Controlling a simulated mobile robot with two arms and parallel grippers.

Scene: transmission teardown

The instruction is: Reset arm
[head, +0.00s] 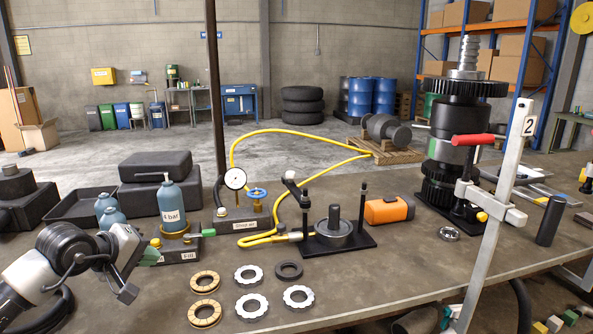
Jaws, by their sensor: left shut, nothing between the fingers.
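My left arm comes in from the lower left, with its black round joint and white links. My left gripper (133,272) is at its end, above the front left of the workbench, next to the grey-blue bottle marked 4 bar (173,203) and its base. The gripper is shut and holds nothing. Its fingertips are small and partly merge with the dark fixture behind. My right gripper is not in view.
The workbench (370,275) carries several rings (250,305), a dial gauge (235,179), a yellow hose (265,134), a black press plate (340,243), an orange box (389,209), and a tall gear stack (455,140) behind a silver clamp (497,205). Black cases (155,166) stand behind the bottles.

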